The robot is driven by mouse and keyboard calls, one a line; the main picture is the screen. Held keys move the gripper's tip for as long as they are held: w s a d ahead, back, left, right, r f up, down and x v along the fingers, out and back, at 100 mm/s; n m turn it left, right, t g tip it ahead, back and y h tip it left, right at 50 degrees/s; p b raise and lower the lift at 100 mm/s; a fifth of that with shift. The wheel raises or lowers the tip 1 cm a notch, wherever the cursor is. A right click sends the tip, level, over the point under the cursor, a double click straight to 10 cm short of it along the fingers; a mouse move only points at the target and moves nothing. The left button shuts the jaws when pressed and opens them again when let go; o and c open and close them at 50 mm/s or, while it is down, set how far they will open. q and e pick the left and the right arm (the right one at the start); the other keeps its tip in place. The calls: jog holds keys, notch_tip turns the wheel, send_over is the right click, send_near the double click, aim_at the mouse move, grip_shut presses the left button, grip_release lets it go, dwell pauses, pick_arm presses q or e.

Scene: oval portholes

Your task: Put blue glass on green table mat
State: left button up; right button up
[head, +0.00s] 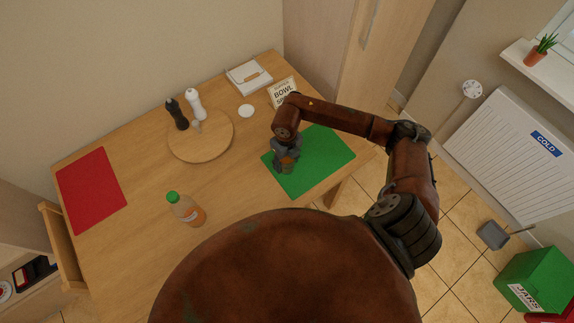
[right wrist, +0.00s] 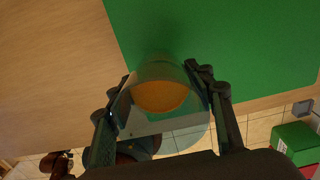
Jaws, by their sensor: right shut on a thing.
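The green table mat (head: 325,158) lies on the right end of the wooden table. My right gripper (head: 287,160) is over the mat's left part, shut on the blue glass. In the right wrist view, my gripper's fingers (right wrist: 160,100) are on either side of the blue glass (right wrist: 160,68), which is see-through, bluish and has orange inside. The green mat (right wrist: 240,40) shows behind the glass there. I cannot tell whether the glass touches the mat. In the head view the gripper hides most of the glass. My left gripper is not in view.
A red mat (head: 91,189) lies at the table's left end. A round board (head: 200,137), dark and white mills (head: 194,103), a white disc (head: 246,111) and a sign (head: 283,95) are farther back. The table's middle is clear.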

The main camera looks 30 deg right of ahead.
jog(key=shift+w+d+f, duration=0.1)
jog(key=shift+w+f, duration=0.05)
jog(key=shift+f, duration=1.55)
jog(key=shift+f, duration=0.15)
jog(key=o, duration=1.5)
jog(key=shift+c, duration=0.2)
notch_tip(320, 180, up, 12)
